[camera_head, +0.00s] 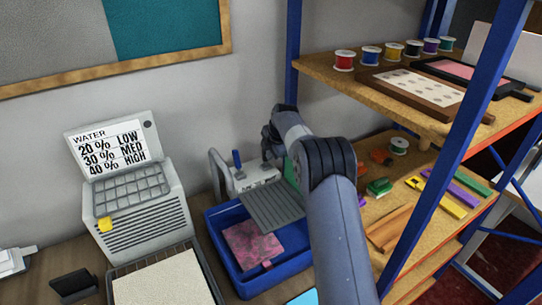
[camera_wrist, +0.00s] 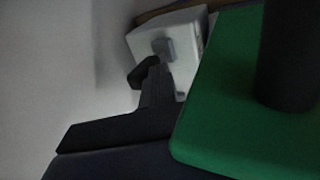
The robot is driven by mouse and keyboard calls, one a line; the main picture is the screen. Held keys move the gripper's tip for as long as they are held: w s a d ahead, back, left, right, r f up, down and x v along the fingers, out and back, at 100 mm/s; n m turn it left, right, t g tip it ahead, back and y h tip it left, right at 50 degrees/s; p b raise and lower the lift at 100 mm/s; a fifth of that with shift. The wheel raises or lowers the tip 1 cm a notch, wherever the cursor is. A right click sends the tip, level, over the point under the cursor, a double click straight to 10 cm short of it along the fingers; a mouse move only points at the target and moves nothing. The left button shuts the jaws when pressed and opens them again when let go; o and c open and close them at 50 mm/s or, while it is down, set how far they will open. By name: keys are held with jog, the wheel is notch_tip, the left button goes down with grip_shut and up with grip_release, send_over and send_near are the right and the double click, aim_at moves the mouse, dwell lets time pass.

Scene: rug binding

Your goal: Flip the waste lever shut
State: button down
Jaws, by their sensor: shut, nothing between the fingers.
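A small upright blue lever (camera_head: 237,160) stands on a pale grey unit (camera_head: 258,178) with dark lettering, behind the blue tray. I cannot tell from the lettering whether it is the waste lever. My gripper (camera_wrist: 152,74) is shut and empty. In the wrist view its dark fingers are in front of a white box (camera_wrist: 190,40) with a grey knob-like part (camera_wrist: 163,48); I cannot tell whether they touch. In the head view my arm reaches over the tray, its end just right of the blue lever, and hides part of the unit.
A green panel (camera_wrist: 240,110) fills the wrist view's right side, close to my gripper. The blue tray (camera_head: 222,245) holds a pink patterned piece (camera_head: 252,240) below a grey ribbed plate (camera_head: 272,208). A blue-framed shelf (camera_head: 330,72) stands right; a keyed machine (camera_head: 135,190) stands left.

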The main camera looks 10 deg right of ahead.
jog(key=shift+w+a+r, duration=0.2)
jog(key=shift+w+a, duration=0.05)
jog(key=shift+w, duration=0.35)
jog(key=shift+w+a+r, duration=0.15)
jog(key=shift+w+a, duration=0.1)
jog(key=shift+w, duration=0.3)
jog(key=shift+w+a+r, duration=0.1)
jog(key=shift+w+r, duration=0.05)
jog(key=shift+r, duration=0.15)
jog(key=shift+r, duration=0.5)
jog(key=b+v, duration=0.2)
jog(key=v, duration=0.7)
jog(key=shift+s+d+b, duration=0.25)
jog(key=shift+s+b, duration=0.1)
jog(key=shift+s, duration=0.15)
jog(key=p+x, duration=0.2)
jog(key=x, duration=0.8)
jog(key=shift+w+p, duration=0.2)
jog(key=shift+p, duration=0.2)
